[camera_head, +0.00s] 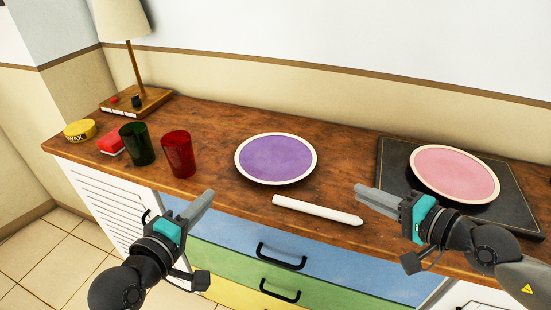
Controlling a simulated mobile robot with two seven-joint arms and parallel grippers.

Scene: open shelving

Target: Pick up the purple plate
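The purple plate (275,158) has a white rim and lies flat on the wooden top, in the middle of the head view. My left gripper (206,196) is in front of the cabinet, to the left of and nearer than the plate, apart from it. My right gripper (362,192) is to the right of the plate, near the white stick's right end, and apart from the plate. Nothing shows held in either gripper. The fingers of each look close together, but I cannot tell whether a gap is between them.
A white stick (316,209) lies in front of the plate. A pink plate (454,173) rests on a dark board (396,158) at right. Red (179,154) and green (138,144) cups, a red box (120,144), a yellow tin (80,130) and a lamp (135,75) stand at left.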

